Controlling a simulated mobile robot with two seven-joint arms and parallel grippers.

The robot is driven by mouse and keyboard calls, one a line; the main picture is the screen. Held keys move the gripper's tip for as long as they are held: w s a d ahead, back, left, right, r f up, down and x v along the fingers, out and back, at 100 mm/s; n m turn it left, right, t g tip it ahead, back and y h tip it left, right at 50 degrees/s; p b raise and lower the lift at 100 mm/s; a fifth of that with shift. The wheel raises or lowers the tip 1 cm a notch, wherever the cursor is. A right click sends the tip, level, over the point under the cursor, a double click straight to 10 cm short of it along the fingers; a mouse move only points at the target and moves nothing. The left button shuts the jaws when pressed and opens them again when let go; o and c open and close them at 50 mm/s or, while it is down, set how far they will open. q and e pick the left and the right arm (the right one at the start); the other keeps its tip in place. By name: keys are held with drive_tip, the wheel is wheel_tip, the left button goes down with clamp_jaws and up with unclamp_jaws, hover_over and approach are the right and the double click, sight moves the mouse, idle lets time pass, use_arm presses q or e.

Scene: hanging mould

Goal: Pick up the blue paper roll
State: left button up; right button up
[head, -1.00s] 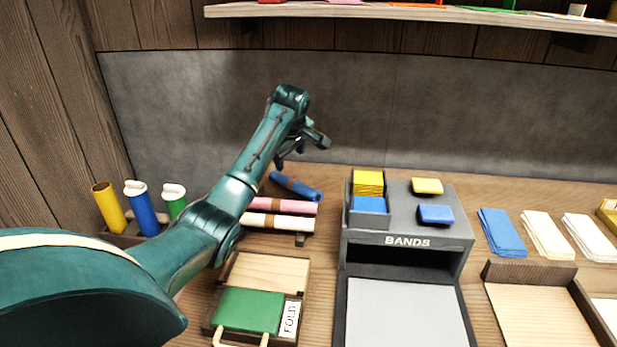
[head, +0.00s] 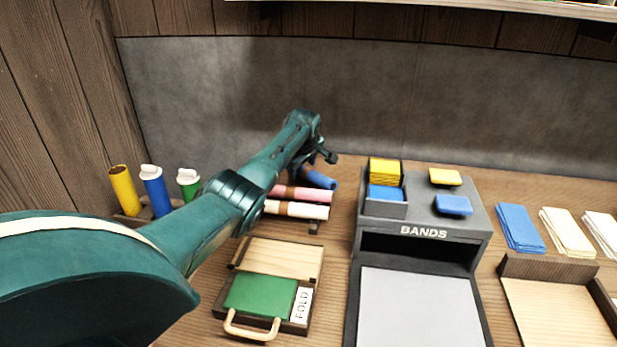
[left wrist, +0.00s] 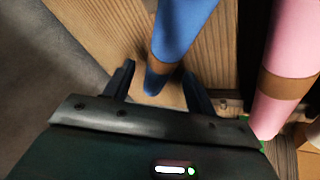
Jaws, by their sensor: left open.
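The blue paper roll (head: 319,178) with a brown band lies on the table behind the pink roll (head: 303,193), partly hidden by my left gripper in the head view. In the left wrist view the blue roll (left wrist: 183,32) extends down toward the space between the fingers. My left gripper (left wrist: 160,88) is open, its dark fingers apart on either side of the roll's near end. In the head view my left gripper (head: 318,158) is over the blue roll. Whether the fingers touch the roll I cannot tell. My right gripper is not in view.
A white roll (head: 297,210) lies in front of the pink one on a low rack. The BANDS box (head: 424,232) stands to the right. A grey wall (head: 450,110) closes off the back.

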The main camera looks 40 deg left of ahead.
sight(302, 168)
use_arm(q)
drive_tip(key=shift+x, duration=0.8)
drive_tip(key=shift+c, duration=0.2)
drive_tip(key=c, duration=1.1)
drive_tip(key=shift+r, duration=0.15)
wheel_tip(302, 168, up, 9)
drive_tip(key=shift+r+p, duration=0.1)
drive_tip(key=shift+p, duration=0.2)
drive_tip(key=shift+r, duration=0.3)
